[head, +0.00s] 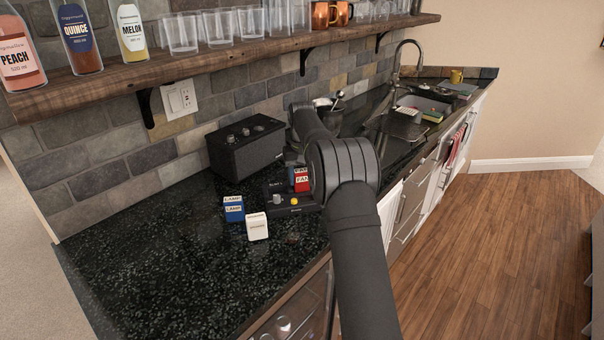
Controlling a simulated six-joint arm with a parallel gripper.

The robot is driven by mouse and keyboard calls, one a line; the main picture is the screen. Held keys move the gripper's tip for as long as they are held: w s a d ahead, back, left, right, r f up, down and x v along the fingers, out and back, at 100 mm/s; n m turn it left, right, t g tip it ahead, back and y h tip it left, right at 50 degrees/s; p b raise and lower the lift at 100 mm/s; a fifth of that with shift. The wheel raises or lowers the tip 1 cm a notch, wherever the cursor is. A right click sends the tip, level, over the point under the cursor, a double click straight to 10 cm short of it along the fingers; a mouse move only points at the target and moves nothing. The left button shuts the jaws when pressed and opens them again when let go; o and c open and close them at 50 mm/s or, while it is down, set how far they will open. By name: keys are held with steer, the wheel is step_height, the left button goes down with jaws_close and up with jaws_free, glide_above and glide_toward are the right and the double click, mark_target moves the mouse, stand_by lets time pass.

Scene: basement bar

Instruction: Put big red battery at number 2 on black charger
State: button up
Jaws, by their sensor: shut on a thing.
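A red battery (301,181) with a white label band stands upright at the black charger (288,209), close against my arm's elbow joint. Its right side is hidden by my arm, and I cannot tell whether it is seated in a slot or held just above.
A blue battery (233,209) and a white battery (257,226) stand on the dark counter (150,250) left of the charger. A black box with knobs (246,147) stands behind. A wooden shelf (230,52) with glasses overhangs the counter. The front-left counter is clear.

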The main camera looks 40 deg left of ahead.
stand_by(0.3)
steer(key=o, duration=1.2)
steer(key=shift+c, duration=0.2)
step_height(320, 180, up, 17)
steer(key=shift+r, duration=0.15)
step_height(320, 180, down, 17)
steer(key=shift+f, duration=0.2)
stand_by(0.7)
steer(key=shift+r, duration=0.15)
